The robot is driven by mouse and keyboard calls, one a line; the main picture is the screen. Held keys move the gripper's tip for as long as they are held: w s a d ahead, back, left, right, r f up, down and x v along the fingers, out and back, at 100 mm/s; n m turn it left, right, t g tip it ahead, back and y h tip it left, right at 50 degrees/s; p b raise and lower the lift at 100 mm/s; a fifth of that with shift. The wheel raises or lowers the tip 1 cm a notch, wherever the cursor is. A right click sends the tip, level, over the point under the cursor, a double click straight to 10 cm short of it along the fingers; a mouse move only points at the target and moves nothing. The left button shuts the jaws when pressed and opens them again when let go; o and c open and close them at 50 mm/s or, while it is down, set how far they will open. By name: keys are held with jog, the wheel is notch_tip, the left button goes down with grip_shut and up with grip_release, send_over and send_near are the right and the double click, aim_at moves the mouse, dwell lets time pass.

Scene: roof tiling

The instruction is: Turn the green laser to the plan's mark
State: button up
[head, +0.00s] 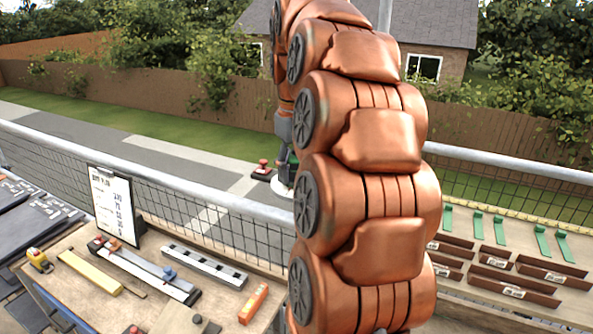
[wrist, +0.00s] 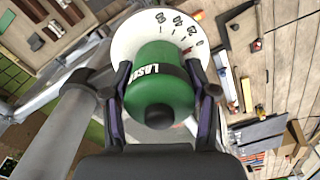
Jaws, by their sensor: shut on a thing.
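The green laser (wrist: 158,95) shows in the wrist view as a round green body with a dark LASER band and a black knob facing me. It sits on a white dial (wrist: 128,40) with numbers and a red mark near its upper right edge. My gripper (wrist: 164,75) is shut on the laser, one finger on each side. In the head view the white dial (head: 283,188) shows by the railing, while my arm and gripper mostly hide the laser. The plan (head: 115,205) is a clipboard on the left bench; its figures are too small to read surely.
The left bench holds a yellow tape measure (head: 38,260), a yellow bar (head: 90,272), an orange tool (head: 254,303) and rail-like tools. The right table bears brown strips (head: 515,279) and green pieces (head: 500,230). A mesh railing (head: 200,197) runs behind. A red button (head: 262,167) stands beside the dial.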

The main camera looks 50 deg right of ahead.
jog(key=o, duration=1.2)
jog(key=shift+c, duration=0.2)
jog(key=shift+r, duration=0.1)
jog(key=n+p, duration=0.1)
jog(key=p, duration=0.1)
jog(key=shift+r+n+p, duration=0.2)
jog(key=shift+n+p, duration=0.1)
jog(key=shift+p, duration=0.1)
jog(key=shift+f+n+p, duration=0.1)
jog(key=shift+n+p, duration=0.8)
jog(key=shift+p, duration=0.25)
jog(key=shift+p, duration=0.4)
jog(key=shift+f+n, duration=0.1)
jog(key=shift+n, duration=0.2)
